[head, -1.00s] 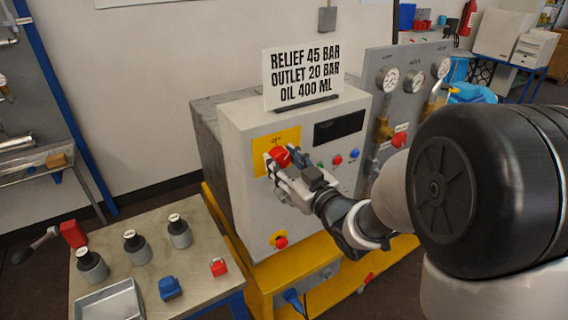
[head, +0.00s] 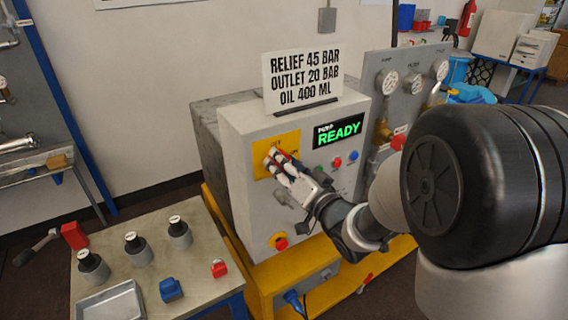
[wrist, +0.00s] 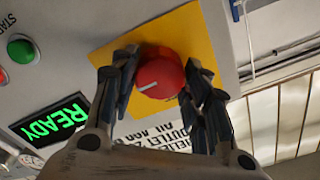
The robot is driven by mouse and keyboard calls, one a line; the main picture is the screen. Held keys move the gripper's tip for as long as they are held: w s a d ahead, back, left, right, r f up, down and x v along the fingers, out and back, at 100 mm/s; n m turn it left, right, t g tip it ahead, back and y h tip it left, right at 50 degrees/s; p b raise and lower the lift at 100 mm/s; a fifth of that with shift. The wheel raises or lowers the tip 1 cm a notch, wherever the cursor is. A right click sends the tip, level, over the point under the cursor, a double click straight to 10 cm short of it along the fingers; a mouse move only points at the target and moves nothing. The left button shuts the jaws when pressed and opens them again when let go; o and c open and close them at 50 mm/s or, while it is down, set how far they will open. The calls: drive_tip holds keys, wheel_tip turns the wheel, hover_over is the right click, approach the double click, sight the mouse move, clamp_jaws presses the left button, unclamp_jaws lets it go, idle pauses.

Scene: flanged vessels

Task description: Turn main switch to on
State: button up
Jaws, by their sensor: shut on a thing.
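The main switch is a red rotary knob (wrist: 160,75) with a white pointer line, set on a yellow plate (head: 263,166) on the front of the grey control cabinet (head: 245,205). In the head view the knob is mostly hidden by my fingers. My gripper (head: 279,160) is at the knob, and in the wrist view my gripper (wrist: 168,85) has one finger on each side of it, shut on it. The cabinet display (head: 338,131) is lit and reads "PUMP READY" in green.
A red mushroom button (head: 281,243) sits low on the cabinet. Small coloured buttons (head: 338,162) sit right of my gripper. A sign (head: 301,78) stands on the cabinet. A gauge panel (head: 388,110) is close on the right. A bench (head: 203,262) with several small items stands front left.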

drive_tip(key=shift+r+m, duration=0.1)
drive_tip(key=shift+m, duration=0.2)
drive_tip(key=o, duration=1.1)
drive_tip(key=shift+c, duration=0.2)
drive_tip(key=v, duration=0.7)
drive_tip(key=shift+s+d, duration=0.15)
drive_tip(key=shift+s, duration=0.05)
